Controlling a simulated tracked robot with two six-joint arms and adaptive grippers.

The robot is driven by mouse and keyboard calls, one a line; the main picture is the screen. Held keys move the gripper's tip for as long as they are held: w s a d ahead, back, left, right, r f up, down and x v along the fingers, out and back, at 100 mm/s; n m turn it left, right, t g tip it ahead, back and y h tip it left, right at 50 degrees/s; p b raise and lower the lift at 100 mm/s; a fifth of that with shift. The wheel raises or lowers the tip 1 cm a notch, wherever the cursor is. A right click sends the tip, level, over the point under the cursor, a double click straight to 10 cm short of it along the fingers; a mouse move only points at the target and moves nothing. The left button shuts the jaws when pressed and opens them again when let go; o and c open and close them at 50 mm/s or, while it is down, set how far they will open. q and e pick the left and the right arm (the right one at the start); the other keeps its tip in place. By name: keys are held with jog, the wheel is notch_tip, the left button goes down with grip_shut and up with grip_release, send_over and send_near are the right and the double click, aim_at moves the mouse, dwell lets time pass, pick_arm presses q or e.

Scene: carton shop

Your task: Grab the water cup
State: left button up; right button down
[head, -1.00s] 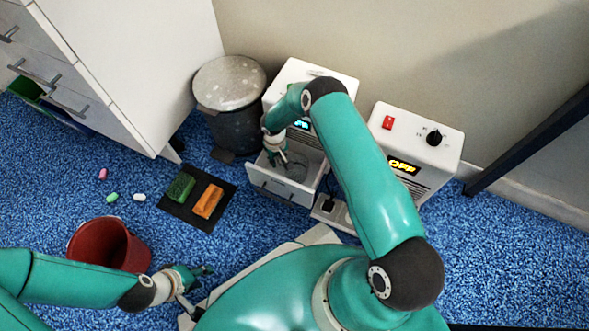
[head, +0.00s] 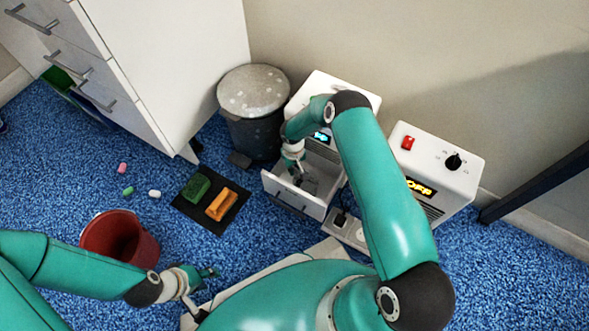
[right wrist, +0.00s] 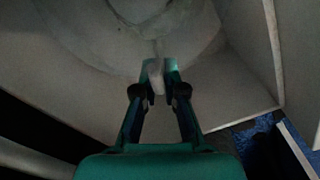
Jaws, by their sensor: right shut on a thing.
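The water cup (head: 309,185) is a greyish vessel in the open drawer (head: 283,194) of the white machine at the centre of the head view. My right gripper (head: 297,176) reaches down into that drawer at the cup. In the right wrist view its fingers (right wrist: 157,76) are shut on a small pale upright part of the large rounded pale cup (right wrist: 150,30). The view is dark, and my arm partly covers the cup. My left gripper (head: 206,285) is low at the left, away from the cup; its opening is unclear.
A lidded grey bin (head: 251,130) stands left of the machine. A second white unit (head: 436,165) stands to its right, beside a power strip (head: 347,229). A black mat (head: 190,208) with green and orange blocks, and a red bucket (head: 147,243), are on the blue carpet.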

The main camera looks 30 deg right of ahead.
notch_tip(320, 180, up, 18)
jog(key=p, duration=0.7)
jog(key=s+a, duration=0.4)
jog(key=a, duration=0.3)
jog(key=s+a, duration=0.5)
jog(key=a, duration=0.3)
jog(key=shift+a+f, duration=0.15)
jog(key=shift+f, duration=0.2)
jog(key=shift+s+a, duration=0.1)
dwell(1.2)
